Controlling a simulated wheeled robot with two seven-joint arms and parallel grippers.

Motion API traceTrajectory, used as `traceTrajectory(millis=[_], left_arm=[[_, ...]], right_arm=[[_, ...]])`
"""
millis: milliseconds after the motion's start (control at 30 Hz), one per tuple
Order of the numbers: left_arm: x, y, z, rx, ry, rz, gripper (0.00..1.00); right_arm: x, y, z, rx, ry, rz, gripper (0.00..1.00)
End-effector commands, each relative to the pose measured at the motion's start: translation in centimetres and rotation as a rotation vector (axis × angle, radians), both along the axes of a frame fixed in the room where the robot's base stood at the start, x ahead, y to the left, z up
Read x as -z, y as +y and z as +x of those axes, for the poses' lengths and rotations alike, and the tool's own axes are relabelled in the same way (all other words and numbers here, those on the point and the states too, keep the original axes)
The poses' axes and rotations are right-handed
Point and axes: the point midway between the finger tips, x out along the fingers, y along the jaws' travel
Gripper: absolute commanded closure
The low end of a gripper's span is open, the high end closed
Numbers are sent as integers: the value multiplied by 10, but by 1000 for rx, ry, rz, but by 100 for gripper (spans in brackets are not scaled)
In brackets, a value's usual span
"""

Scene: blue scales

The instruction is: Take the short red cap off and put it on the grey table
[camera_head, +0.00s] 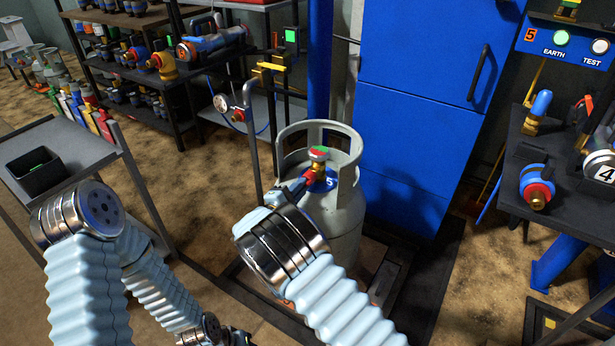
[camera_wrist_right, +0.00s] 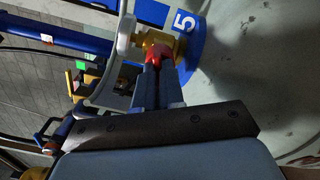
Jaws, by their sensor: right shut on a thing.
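A short red cap (camera_wrist_right: 155,54) is on the side outlet of the brass valve (camera_wrist_right: 178,46) of a grey gas cylinder (camera_head: 335,222). In the head view the cap (camera_head: 309,177) is small and partly hidden by the gripper. My right gripper (camera_wrist_right: 153,72) is shut on the cap, its narrow fingers against it; it also shows in the head view (camera_head: 304,182). The cap appears to be still at the valve; I cannot tell whether it is loose. The grey table (camera_head: 75,140) stands at the left.
A black open box (camera_head: 35,172) sits on the grey table, with bare surface around it. The cylinder has a collar (camera_head: 348,180) around its valve. A blue cabinet (camera_head: 425,90) stands behind, a dark bench (camera_head: 560,205) at the right, and loaded shelves (camera_head: 130,50) at the back left.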

Motion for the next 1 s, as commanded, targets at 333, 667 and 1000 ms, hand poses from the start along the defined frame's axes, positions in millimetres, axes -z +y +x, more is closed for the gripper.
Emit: traceTrajectory(millis=[333,667,1000], left_arm=[[-6,0,0,0,0,0,57],[-15,0,0,0,0,0,57],[-23,0,0,0,0,0,57]], right_arm=[[1,0,0,0,65,-88,100],[-1,0,-1,1,127,-172,100],[1,0,-1,1,242,-330,100]])
